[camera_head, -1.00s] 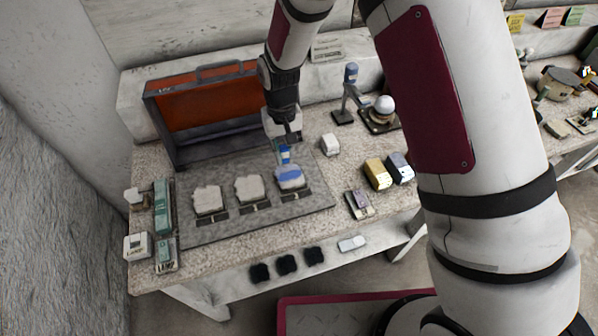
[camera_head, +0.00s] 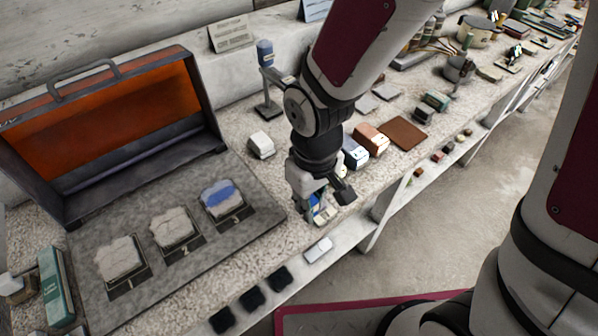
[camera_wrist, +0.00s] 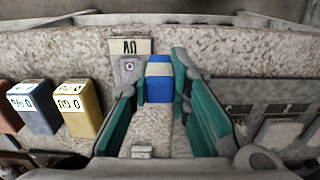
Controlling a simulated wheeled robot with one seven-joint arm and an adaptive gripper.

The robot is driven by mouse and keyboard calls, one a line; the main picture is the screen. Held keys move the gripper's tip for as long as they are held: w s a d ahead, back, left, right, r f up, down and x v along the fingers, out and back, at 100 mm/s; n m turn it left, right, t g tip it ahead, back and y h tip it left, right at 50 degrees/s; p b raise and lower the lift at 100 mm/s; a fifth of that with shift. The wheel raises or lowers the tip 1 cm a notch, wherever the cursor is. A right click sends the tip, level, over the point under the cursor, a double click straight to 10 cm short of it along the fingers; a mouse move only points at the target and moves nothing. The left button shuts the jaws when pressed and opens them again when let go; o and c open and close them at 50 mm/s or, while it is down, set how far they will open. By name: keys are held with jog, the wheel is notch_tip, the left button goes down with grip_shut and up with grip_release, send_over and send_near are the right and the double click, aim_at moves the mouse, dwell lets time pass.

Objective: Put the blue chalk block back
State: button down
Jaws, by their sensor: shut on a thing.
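My gripper (camera_head: 322,208) points down near the front edge of the bench, right of the plaster pieces. In the wrist view its teal finger pads (camera_wrist: 160,78) are shut on the blue chalk block (camera_wrist: 158,90), which has a beige band. A bit of blue shows at the fingertips in the head view. A purple block (camera_wrist: 130,70) lies just left of the held block, by a pale label card (camera_wrist: 128,46). Whether the blue block touches anything below cannot be told. The third plaster piece (camera_head: 222,200) carries blue on its top.
Two plain plaster pieces (camera_head: 120,258) (camera_head: 175,230) sit on the grey mat (camera_head: 90,300) before an open orange-lined case (camera_head: 110,115). A blue-and-white block (camera_head: 354,152) and an orange-brown block (camera_head: 371,139) stand behind my gripper. A white block (camera_head: 261,145) is to its left.

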jog(key=shift+w+d+f, duration=0.1)
jog(key=shift+d, duration=0.05)
jog(key=w+a, duration=0.1)
jog(key=w, duration=0.3)
jog(key=w+a+f, duration=0.1)
jog(key=w+a, duration=0.1)
jog(key=w, duration=0.3)
jog(key=w+a, duration=0.2)
jog(key=w, duration=0.3)
jog(key=shift+w+a+f, duration=0.1)
jog(key=shift+w+f, duration=0.1)
jog(key=shift+f, duration=1.75)
jog(key=shift+f, duration=0.15)
jog(key=c, duration=1.9)
grip_release()
jog(key=shift+f, duration=0.1)
jog(key=o, duration=0.4)
notch_tip(320, 180, up, 12)
jog(key=shift+r, duration=0.25)
